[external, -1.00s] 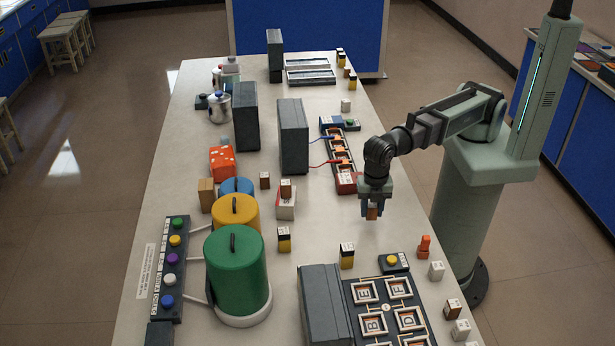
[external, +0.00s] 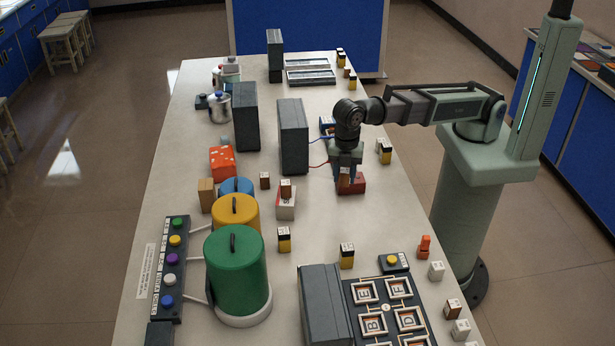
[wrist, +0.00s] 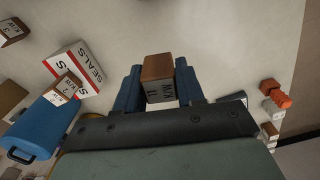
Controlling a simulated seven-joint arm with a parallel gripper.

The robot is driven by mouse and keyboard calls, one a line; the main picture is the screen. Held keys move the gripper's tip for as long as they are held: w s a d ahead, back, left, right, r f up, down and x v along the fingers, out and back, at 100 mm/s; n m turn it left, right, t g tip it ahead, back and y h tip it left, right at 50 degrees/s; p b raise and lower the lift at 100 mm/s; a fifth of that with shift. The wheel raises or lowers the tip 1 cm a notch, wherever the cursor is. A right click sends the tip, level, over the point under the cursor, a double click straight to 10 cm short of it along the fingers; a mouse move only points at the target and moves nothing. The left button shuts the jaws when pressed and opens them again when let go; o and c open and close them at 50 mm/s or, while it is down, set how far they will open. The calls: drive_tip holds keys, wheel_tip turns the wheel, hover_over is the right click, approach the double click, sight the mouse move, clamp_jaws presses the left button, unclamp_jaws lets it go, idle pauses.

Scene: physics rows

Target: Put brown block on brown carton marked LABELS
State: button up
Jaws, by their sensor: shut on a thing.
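My gripper (external: 345,178) is shut on a brown block with a pale lettered face. The brown block (wrist: 158,80) sits between the two blue fingers in the wrist view. The carton cannot be made out in the wrist view.
A white carton marked SEALS (wrist: 82,63) with another brown block on it stands left of my gripper. A tall dark grey box (external: 292,137) stands just behind left, with red and blue wires near it. Yellow-black blocks (external: 347,255) stand nearer the camera.

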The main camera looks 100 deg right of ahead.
drive_tip(key=w+d+r+m, duration=0.1)
drive_tip(key=w+d+r, duration=0.15)
drive_tip(key=w, duration=0.65)
drive_tip(key=w+d+r, duration=0.1)
drive_tip(key=w+d, duration=0.2)
drive_tip(key=w, duration=0.5)
drive_tip(key=w+d+r+m, duration=0.1)
drive_tip(key=w+d+r, duration=0.1)
drive_tip(key=w, duration=0.7)
wheel_tip(320, 180, up, 3)
drive_tip(key=n, duration=0.5)
hover_over(206, 184)
drive_tip(key=shift+f, duration=4.7)
drive_tip(key=shift+f, duration=0.1)
drive_tip(key=o, duration=1)
drive_tip(key=shift+o, duration=0.2)
wheel_tip(206, 184, up, 12)
